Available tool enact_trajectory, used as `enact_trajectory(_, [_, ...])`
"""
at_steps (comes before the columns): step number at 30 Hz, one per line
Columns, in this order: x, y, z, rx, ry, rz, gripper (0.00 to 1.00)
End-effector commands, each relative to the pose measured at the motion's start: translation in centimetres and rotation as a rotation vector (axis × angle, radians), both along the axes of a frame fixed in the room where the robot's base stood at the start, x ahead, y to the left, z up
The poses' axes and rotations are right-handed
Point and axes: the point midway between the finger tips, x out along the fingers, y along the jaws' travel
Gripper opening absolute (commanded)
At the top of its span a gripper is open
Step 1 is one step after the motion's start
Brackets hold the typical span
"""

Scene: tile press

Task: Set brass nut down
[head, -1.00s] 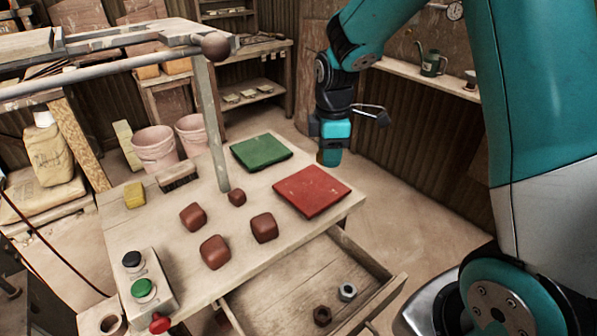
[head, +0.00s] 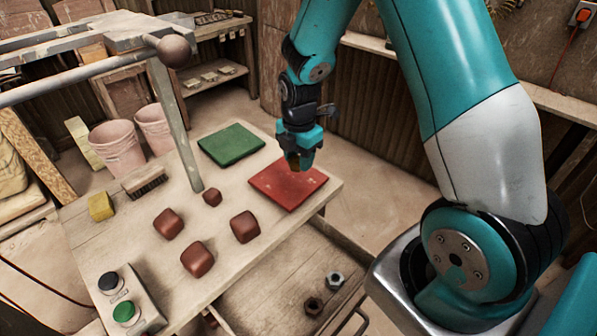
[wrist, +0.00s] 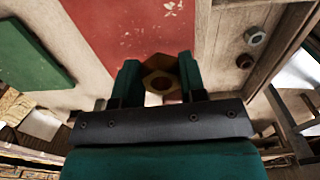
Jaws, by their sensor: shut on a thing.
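The brass nut (wrist: 160,83) is between the two fingers of my gripper (wrist: 160,80) in the wrist view, its hole facing the camera. In the head view my gripper (head: 298,163) points down over the far part of the red mat (head: 283,193); the nut shows there only as a small yellowish patch at the fingertips. The red mat also shows in the wrist view (wrist: 125,30), beyond the nut. I cannot tell whether the nut touches the mat.
A green mat (head: 231,144) lies left of the red one. Several reddish-brown blocks (head: 245,227), a brush (head: 145,182) and a yellow block (head: 101,206) are on the table. An upright post (head: 178,125) stands among them. The open drawer (head: 270,275) holds a dark nut (head: 313,306) and a grey nut (head: 335,281).

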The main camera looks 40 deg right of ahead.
Motion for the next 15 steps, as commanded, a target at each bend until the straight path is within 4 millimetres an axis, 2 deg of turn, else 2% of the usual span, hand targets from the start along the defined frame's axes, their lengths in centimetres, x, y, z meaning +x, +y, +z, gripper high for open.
enact_trajectory(12, [0.0,0.0,-5.0,0.001,0.002,-0.001,0.12])
enact_trajectory(15, [0.0,0.0,-5.5,0.000,0.000,-0.001,0.12])
